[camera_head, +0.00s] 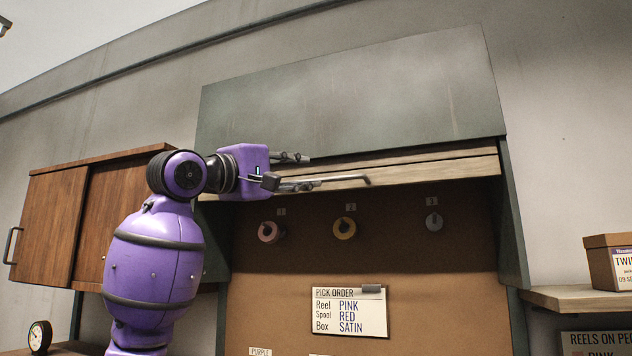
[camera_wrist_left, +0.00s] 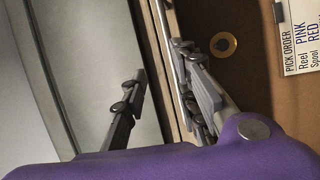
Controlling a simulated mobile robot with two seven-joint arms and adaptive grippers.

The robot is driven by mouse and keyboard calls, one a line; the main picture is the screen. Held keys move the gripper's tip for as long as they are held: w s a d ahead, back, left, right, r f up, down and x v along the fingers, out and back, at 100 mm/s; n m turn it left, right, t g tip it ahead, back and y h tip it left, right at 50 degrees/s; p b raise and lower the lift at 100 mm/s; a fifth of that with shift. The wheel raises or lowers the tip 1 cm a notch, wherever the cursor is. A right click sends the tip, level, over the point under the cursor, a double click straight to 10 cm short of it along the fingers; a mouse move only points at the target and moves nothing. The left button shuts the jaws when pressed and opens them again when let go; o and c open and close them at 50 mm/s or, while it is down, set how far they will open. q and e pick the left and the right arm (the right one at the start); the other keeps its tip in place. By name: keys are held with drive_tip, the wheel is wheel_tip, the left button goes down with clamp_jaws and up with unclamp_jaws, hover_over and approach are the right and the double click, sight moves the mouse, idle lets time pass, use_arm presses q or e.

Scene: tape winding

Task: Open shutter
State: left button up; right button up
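The wooden slatted shutter (camera_head: 430,168) is rolled up, with only a narrow band showing under the grey-green housing (camera_head: 350,100). A thin metal handle bar (camera_head: 345,180) runs along its lower edge. My left gripper (camera_head: 297,172) is at the left part of this band, its fingers spread apart, one higher and one by the bar. In the left wrist view the fingers (camera_wrist_left: 162,98) are also apart, with one against or in front of the shutter edge; contact is unclear. No object shows between them. My right gripper is not in view.
Below the shutter, the brown back panel (camera_head: 400,250) is exposed, with numbered pegs, a pink reel (camera_head: 270,232), a yellow reel (camera_head: 344,228) and a pick order card (camera_head: 349,312). A wooden cabinet (camera_head: 75,215) is at left. A shelf (camera_head: 575,298) with a box (camera_head: 612,262) is at right.

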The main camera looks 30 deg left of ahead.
use_arm(q)
drive_tip(key=shift+n, duration=0.4)
drive_tip(key=x, duration=0.2)
drive_tip(key=f+x, duration=0.1)
drive_tip(key=x, duration=0.4)
drive_tip(key=shift+w+a+f, duration=0.25)
drive_tip(key=shift+w+a, duration=0.05)
drive_tip(key=shift+w, duration=0.1)
clamp_jaws()
